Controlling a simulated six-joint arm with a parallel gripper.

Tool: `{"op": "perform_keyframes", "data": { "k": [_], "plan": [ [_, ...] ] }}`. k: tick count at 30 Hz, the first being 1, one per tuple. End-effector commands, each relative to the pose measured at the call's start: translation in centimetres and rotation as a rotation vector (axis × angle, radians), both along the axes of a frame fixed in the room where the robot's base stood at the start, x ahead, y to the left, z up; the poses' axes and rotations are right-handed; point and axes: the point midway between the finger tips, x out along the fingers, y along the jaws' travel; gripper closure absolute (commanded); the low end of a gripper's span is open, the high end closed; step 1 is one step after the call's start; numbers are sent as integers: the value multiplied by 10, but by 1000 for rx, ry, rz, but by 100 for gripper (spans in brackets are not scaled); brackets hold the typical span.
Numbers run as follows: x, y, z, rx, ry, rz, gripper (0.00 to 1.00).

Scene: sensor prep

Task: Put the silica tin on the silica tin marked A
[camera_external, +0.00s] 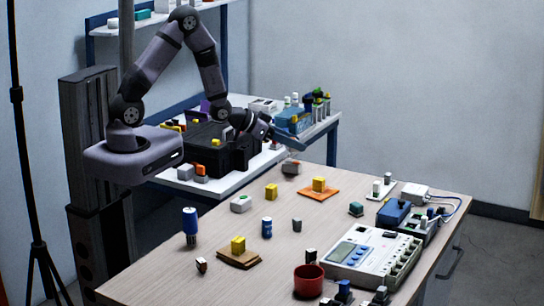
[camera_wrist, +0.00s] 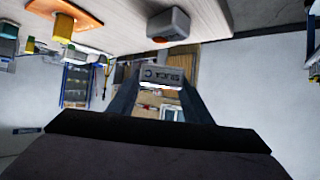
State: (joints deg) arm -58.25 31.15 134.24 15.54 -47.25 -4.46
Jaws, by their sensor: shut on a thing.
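My gripper (camera_wrist: 158,92) is shut on a grey silica tin (camera_wrist: 161,76) lettered "SILICA C", which sits between the fingertips in the wrist view. In the external view my gripper (camera_external: 282,138) is above the far left edge of the wooden table, and the held tin is too small to make out. I cannot read a mark A on anything. A whitish box (camera_external: 240,203) with a green spot lies nearer the front.
Yellow blocks stand on an orange pad (camera_external: 331,192), on a brown pad (camera_external: 228,258) and on bare wood (camera_external: 271,190). A red mug (camera_external: 309,280), a blue-faced meter (camera_external: 352,257) and several small bottles occupy the right and front. A black crate (camera_external: 240,158) stands on the side bench.

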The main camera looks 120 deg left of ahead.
Motion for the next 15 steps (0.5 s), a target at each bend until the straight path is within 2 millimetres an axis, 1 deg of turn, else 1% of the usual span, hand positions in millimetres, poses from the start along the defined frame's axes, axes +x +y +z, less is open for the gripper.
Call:
{"op": "perform_keyframes", "data": {
  "k": [9,12,15],
  "plan": [
    [0,0,-32,-3,2,0,78],
    [0,0,-38,-3,1,0,78],
    [0,0,-40,0,1,1,78]
  ]
}}
